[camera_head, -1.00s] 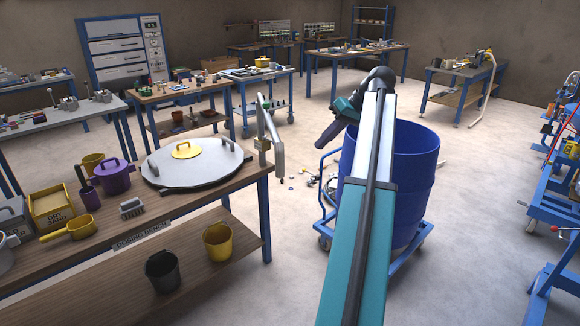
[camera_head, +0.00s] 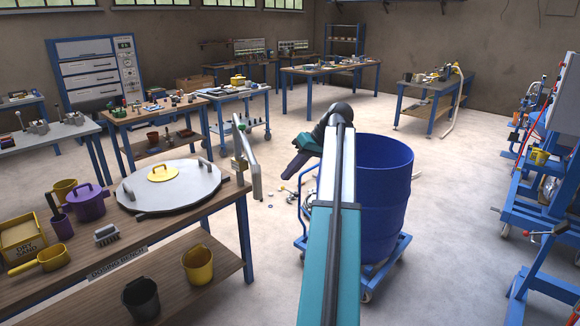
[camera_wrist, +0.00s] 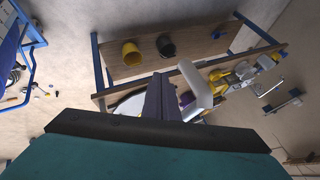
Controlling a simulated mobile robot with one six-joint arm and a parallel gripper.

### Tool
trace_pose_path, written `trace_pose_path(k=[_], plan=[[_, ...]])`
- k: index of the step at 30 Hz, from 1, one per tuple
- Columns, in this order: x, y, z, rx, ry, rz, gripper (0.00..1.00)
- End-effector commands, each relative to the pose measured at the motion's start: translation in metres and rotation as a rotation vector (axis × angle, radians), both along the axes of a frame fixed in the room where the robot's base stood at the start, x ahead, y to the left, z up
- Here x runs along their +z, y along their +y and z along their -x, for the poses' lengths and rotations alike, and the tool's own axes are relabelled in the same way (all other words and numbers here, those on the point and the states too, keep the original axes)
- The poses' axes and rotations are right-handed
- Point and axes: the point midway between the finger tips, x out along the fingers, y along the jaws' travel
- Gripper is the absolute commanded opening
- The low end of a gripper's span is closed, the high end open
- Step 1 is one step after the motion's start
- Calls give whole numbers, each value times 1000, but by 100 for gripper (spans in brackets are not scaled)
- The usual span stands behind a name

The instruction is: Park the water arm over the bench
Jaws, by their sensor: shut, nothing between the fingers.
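The water arm (camera_head: 250,163) is a light grey metal pipe at the corner of the dosing bench (camera_head: 196,222). Its upper part slopes down toward the drum, and its end hangs down just outside the bench edge. My gripper (camera_head: 289,174) is dark, shut and empty, hanging between the water arm and the blue drum, right of the pipe and apart from it in the picture. In the wrist view my gripper (camera_wrist: 163,88) shows as purple-grey fingers in front of the bench. A pale rounded piece beside them cannot be made out for certain.
A large round lid (camera_head: 130,196) with a yellow cap lies on the bench, with a purple pot (camera_head: 88,204) beside it. The blue drum (camera_head: 385,190) stands on a wheeled cart. Small parts lie on the floor between bench and drum. Blue frames (camera_head: 545,225) line the right.

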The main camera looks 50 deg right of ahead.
Motion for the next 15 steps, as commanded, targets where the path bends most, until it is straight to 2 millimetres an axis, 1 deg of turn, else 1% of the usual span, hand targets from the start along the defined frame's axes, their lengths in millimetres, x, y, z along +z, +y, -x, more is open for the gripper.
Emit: trace_pose_path(k=[10, 15], plan=[[-36, 15, -24, 1, 2, 0, 0], [-35, 34, -31, 2, 1, 1, 0]])
